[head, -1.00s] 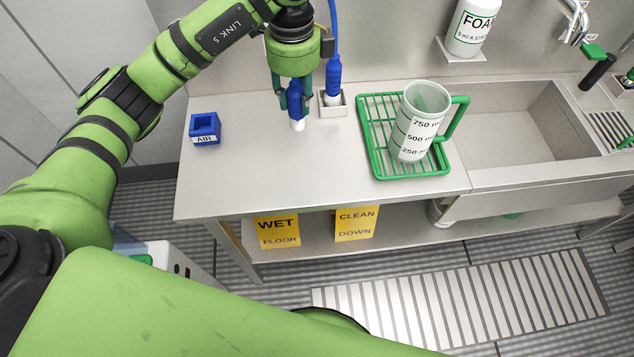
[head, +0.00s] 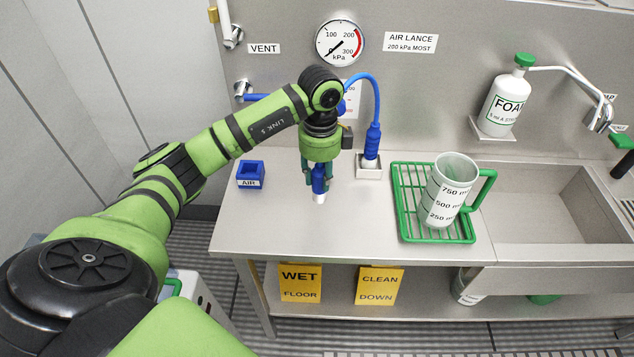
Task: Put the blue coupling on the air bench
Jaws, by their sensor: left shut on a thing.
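My left gripper (head: 320,178) is shut on the blue coupling (head: 319,184), which points down and has a white lower end. It is over the left part of the steel bench top (head: 280,225), between a blue block marked AIR (head: 250,175) and a small pale square holder (head: 369,172). I cannot tell whether the white end touches the bench top. The gripper fingers hide part of the coupling. My right gripper is not in view.
A blue fitting with a hose (head: 371,148) stands in the square holder, behind right of my gripper. A green rack (head: 408,203) with a measuring jug (head: 447,190) stands further right, before the sink (head: 560,215). The bench front is clear.

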